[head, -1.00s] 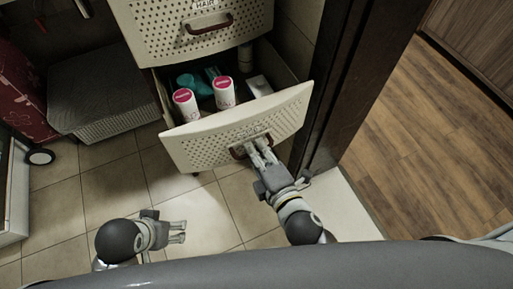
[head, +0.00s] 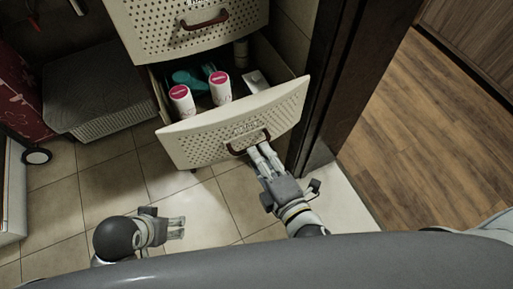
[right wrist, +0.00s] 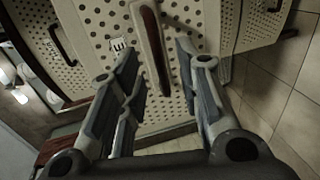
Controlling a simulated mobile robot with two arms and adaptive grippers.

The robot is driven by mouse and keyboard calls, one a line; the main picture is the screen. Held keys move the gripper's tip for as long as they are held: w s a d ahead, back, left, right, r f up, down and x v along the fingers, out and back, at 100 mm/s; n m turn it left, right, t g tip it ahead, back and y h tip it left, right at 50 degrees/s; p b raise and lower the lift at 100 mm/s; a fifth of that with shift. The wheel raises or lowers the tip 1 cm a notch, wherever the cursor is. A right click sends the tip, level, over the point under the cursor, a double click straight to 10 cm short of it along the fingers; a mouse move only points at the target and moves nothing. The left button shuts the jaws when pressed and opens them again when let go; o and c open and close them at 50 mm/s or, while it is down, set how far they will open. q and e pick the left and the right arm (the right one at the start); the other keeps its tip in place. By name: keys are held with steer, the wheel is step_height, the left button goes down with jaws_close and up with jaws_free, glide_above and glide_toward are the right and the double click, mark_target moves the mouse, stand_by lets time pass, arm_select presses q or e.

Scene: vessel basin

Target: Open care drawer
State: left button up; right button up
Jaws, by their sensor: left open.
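The care drawer (head: 205,137), a pale perforated front, stands pulled out at the bottom of the cabinet. Its brown handle (head: 235,150) is on the front and shows in the right wrist view (right wrist: 153,50). My right gripper (head: 260,150) is at the handle, its fingertips just in front. In the right wrist view its fingers (right wrist: 158,62) are apart, one on each side of the handle; no grip on it shows. My left gripper (head: 177,227) is open and empty above the floor, away from the drawer.
White bottles with pink lids (head: 220,88) and teal items (head: 188,78) are inside the drawer. A shut drawer (head: 165,28) is above. A dark door frame (head: 338,85) is close on the right. A grey basket (head: 100,92) stands left. Tiled floor in front is clear.

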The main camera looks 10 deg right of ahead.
steer(key=shift+v, duration=1.55)
steer(key=shift+d+f, duration=0.1)
steer(key=shift+d, duration=0.05)
